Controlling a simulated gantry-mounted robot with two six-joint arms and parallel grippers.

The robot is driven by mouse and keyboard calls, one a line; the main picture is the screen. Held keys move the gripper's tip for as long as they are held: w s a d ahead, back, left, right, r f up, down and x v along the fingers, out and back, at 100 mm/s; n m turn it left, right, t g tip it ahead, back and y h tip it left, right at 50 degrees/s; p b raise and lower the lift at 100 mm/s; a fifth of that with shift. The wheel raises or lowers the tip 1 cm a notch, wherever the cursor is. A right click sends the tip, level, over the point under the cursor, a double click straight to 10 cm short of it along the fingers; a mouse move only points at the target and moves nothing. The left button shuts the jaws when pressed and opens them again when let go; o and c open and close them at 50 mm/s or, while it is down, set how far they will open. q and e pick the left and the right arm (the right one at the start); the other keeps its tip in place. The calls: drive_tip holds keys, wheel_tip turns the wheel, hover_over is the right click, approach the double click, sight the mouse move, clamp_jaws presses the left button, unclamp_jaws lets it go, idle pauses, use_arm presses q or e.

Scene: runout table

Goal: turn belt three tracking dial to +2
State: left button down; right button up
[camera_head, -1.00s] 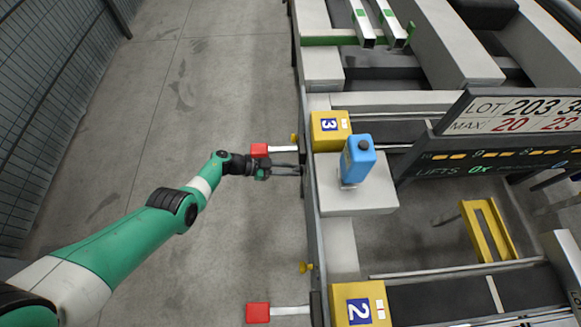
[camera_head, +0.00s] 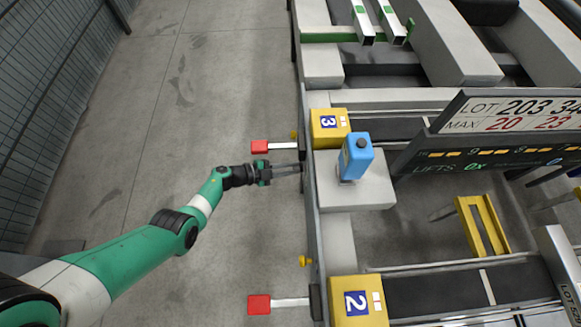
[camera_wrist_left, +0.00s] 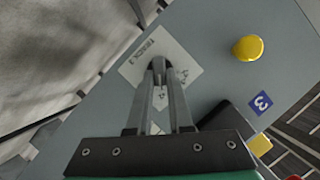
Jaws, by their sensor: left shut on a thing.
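My left gripper (camera_head: 300,169) reaches the side face of the table frame, just below the belt three box (camera_head: 329,118). In the left wrist view the gripper (camera_wrist_left: 159,68) is shut on a small grey dial knob (camera_wrist_left: 158,62) at the middle of a white plate (camera_wrist_left: 186,68). The plate reads "TRACK 3" and has small marks, partly hidden by the fingers. I cannot read the dial's setting. The knob is hidden in the head view. My right gripper is not in view.
A yellow button (camera_wrist_left: 247,48) and a blue "3" label (camera_wrist_left: 262,102) sit near the plate. A red-ended lever (camera_head: 259,147) sticks out just above my gripper; another (camera_head: 259,304) is lower. The floor at left is clear.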

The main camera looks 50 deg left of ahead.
use_arm(q)
drive_tip(key=shift+f, duration=0.1)
drive_tip(key=c, duration=0.8)
unclamp_jaws()
drive_tip(key=shift+w, duration=0.1)
drive_tip(key=p+v, duration=0.6)
drive_tip(key=v, duration=0.5)
drive_tip(key=shift+s+a, duration=0.1)
drive_tip(key=shift+s, duration=0.15)
drive_tip(key=shift+r, duration=0.2)
